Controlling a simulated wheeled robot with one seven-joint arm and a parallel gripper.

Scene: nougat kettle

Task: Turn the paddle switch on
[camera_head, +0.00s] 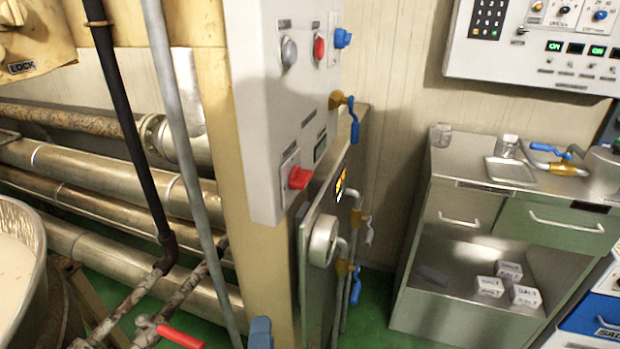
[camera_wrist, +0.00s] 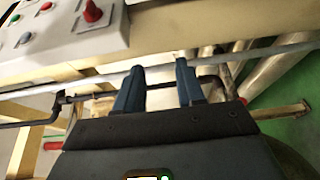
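A grey control box (camera_head: 262,110) on a tan post carries several controls. A red rotary knob (camera_head: 299,178) sits on a plate low on its front; a grey round knob (camera_head: 289,51), a red one (camera_head: 319,48) and a blue one (camera_head: 342,38) are higher up. Labels are too small to read, so I cannot tell for certain which is the paddle switch. In the wrist view the box's panel shows at top left, with a red knob (camera_wrist: 92,12). My gripper (camera_wrist: 157,78) is open and empty, its two dark blue fingers apart and clear of the panel.
A grey vertical pipe (camera_head: 180,150) stands left of the post. A kettle rim (camera_head: 32,225) is at far left. A steel cabinet (camera_head: 460,215) and white control panel (camera_head: 545,60) are at right, with green floor between.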

